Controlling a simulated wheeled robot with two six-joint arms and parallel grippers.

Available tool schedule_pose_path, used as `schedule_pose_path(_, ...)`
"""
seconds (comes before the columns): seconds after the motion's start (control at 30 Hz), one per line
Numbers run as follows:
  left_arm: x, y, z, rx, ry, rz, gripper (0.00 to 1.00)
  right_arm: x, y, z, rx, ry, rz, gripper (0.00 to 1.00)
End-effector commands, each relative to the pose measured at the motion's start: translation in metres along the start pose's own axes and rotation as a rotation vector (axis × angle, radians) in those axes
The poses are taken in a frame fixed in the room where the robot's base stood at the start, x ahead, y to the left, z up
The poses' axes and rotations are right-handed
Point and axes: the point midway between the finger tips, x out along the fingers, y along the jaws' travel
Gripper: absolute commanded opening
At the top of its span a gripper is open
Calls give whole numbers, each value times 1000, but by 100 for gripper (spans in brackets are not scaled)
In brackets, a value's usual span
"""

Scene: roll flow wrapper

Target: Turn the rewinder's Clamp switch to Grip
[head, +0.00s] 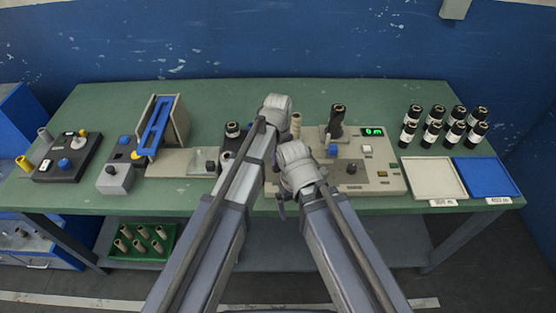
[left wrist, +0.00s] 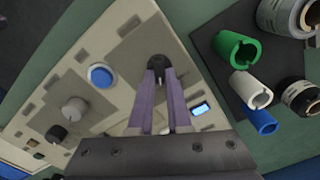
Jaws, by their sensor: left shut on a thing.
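The rewinder (head: 387,184) is the beige machine with a green display at the middle right of the bench. My arms hide its left part in the head view. In the left wrist view its panel (left wrist: 118,48) carries a blue button (left wrist: 101,76), a grey knob (left wrist: 75,108) and a black knob (left wrist: 56,134). My left gripper (left wrist: 160,78) is shut on a small black switch knob (left wrist: 158,62) near the panel's edge. No label beside this knob can be read. My right gripper is hidden behind its own arm and wrist.
Beside the panel, a dark board holds a green tube (left wrist: 237,49), a white tube (left wrist: 250,90) and a blue tube (left wrist: 261,121). A white tray (head: 433,178) and a blue tray (head: 487,178) lie at the right, with several black rolls behind. A black control box (head: 68,157) stands far left.

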Motion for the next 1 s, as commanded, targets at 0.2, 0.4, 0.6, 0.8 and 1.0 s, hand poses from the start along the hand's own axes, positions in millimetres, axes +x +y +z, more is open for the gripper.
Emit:
schedule_pose_path(0.2,0,0,1,2,-2,1,0,0,0,0,0,0,0,100)
schedule_pose_path(0.4,0,0,1,2,-2,1,25,0,0,0,0,0,0,100)
schedule_pose_path(0.6,0,0,0,1,-1,0,46,0,0,0,0,0,0,100)
schedule_pose_path(0.8,0,0,0,1,-1,0,46,0,0,0,0,0,0,100)
schedule_pose_path(1.0,-6,0,0,1,0,0,46,-6,0,0,0,0,0,100)
